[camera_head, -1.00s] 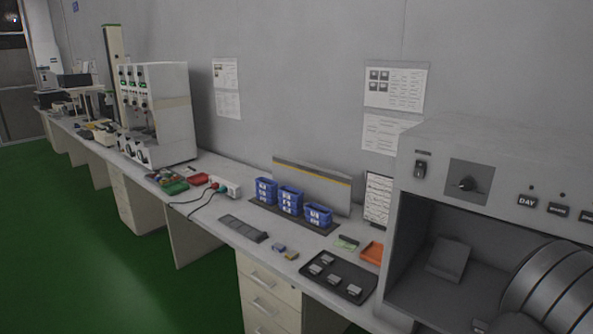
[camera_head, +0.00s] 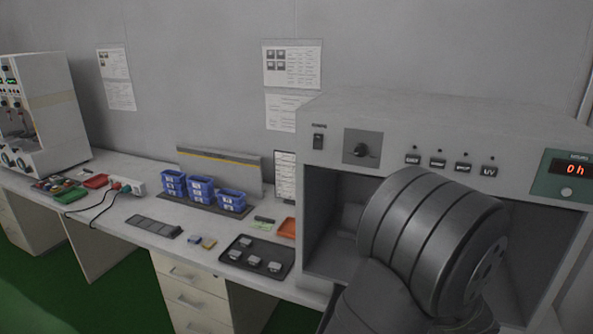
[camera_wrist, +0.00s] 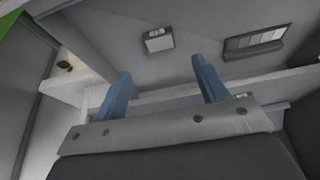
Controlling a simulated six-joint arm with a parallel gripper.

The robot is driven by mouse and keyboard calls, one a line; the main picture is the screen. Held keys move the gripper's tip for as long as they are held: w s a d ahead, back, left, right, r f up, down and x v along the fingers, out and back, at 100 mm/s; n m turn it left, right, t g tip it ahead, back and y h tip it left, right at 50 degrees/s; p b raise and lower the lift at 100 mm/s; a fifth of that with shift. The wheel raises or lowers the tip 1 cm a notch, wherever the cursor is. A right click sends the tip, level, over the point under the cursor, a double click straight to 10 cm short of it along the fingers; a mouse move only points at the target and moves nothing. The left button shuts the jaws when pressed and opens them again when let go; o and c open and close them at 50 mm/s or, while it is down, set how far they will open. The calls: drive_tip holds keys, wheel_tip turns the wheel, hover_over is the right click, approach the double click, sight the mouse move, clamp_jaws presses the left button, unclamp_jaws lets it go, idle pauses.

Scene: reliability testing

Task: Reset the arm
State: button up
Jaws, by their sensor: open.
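My gripper (camera_wrist: 163,75) shows in the wrist view as two blue fingers spread wide apart with nothing between them. In the head view my dark arm stands in front of the open chamber of a grey test machine (camera_head: 360,113) and covers much of its opening. The gripper itself is hidden there. In the wrist view a small pale square piece (camera_wrist: 158,40) and a dark panel with grey bands (camera_wrist: 255,42) lie on a grey surface beyond the fingers; I cannot tell just what they are.
Left of the machine, the bench (camera_head: 122,207) holds a black tray (camera_head: 240,272) with several small parts, blue bins (camera_head: 201,189), an orange tray (camera_head: 287,228) and a dark strip (camera_head: 153,226). A larger grey unit (camera_head: 48,110) stands at the far left. The machine's walls are close around my arm.

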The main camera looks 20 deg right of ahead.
drive_tip(key=x, duration=0.8)
drive_tip(key=shift+f, duration=0.2)
drive_tip(key=shift+w+d+r, duration=0.1)
drive_tip(key=shift+d+r, duration=0.1)
drive_tip(key=shift+r, duration=0.1)
wheel_tip(320, 180, up, 3)
drive_tip(key=shift+r, duration=0.15)
drive_tip(key=s+a+r, duration=0.2)
drive_tip(key=s+r, duration=0.6)
drive_tip(key=s, duration=0.3)
drive_tip(key=w+d+r, duration=0.3)
drive_tip(key=w+d, duration=0.3)
drive_tip(key=w, duration=0.2)
drive_tip(key=w+d+r, duration=0.3)
drive_tip(key=w+d, duration=0.3)
drive_tip(key=w, duration=0.2)
drive_tip(key=w+f, duration=0.4)
drive_tip(key=w, duration=0.1)
drive_tip(key=shift+w+m, duration=0.4)
